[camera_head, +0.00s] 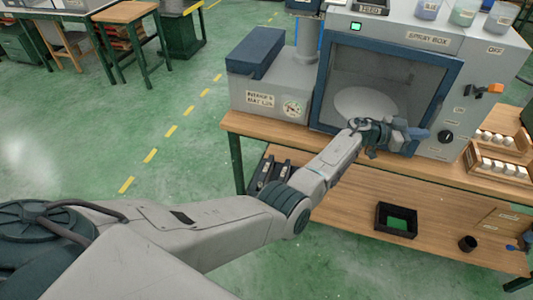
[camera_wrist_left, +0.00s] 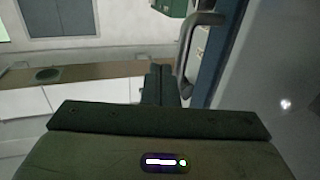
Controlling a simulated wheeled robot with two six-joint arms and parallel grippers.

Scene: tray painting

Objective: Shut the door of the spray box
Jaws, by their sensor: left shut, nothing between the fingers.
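The spray box (camera_head: 492,60) is a grey cabinet on the wooden bench, with a blue-framed door (camera_head: 323,75) and a window. The door looks flush or nearly so with the front; I cannot tell whether a small gap is left. A round pale disc (camera_head: 362,103) shows behind the window. My left gripper (camera_head: 410,135) is shut and empty, in front of the door's lower right part. In the left wrist view, its fingers (camera_wrist_left: 160,83) are beside the grey door handle (camera_wrist_left: 187,60), with the blue frame (camera_wrist_left: 225,50) to the right. Contact cannot be told. My right gripper is out of view.
A grey unit with a gauge (camera_head: 290,107) stands left of the box. Racks of white cups (camera_head: 500,168) are at the right. A black tray with green inside (camera_head: 397,220) and a dark cup (camera_head: 467,243) are on the lower shelf. The green floor at left is open.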

